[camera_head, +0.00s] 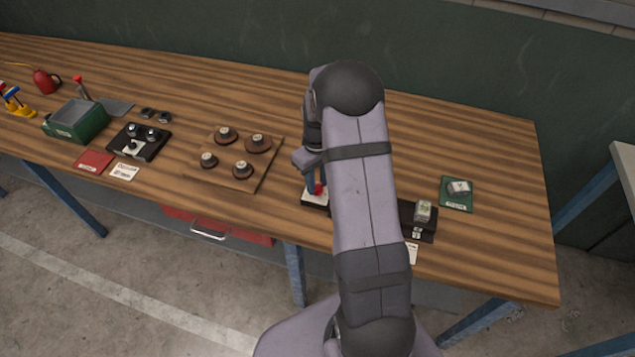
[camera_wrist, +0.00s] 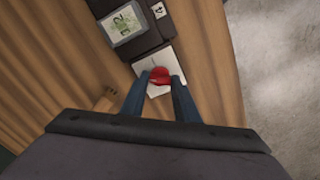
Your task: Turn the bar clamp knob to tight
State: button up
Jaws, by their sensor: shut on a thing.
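The red knob (camera_wrist: 159,76) sits between the two blue-grey fingers of my gripper (camera_wrist: 159,84) in the wrist view. The gripper is shut on it. In the head view the red knob (camera_head: 319,188) shows just left of my arm, on a small white and dark base (camera_head: 312,199) near the table's front edge. My gripper (camera_head: 315,186) points down at it there. Any marks for the knob's setting are too small to read.
Right of my arm, a dark block (camera_head: 420,228) carries a pale piece (camera_head: 423,211), and a green mat (camera_head: 457,194) lies beyond it. At left are a brown board with knobs (camera_head: 229,182), a black panel (camera_head: 139,142) and a green bin (camera_head: 76,121). The table's back half is mostly clear.

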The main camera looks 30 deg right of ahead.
aim_at(317, 185)
jog(key=m+b, duration=0.1)
jog(key=m, duration=0.4)
jog(key=shift+m, duration=0.3)
jog(key=m, duration=0.5)
jog(key=shift+m+b, duration=0.3)
jog(key=shift+c, duration=0.2)
jog(key=shift+w, duration=0.1)
jog(key=o, duration=1.1)
jog(key=shift+r+b, duration=1.15)
jog(key=shift+r, duration=2.6)
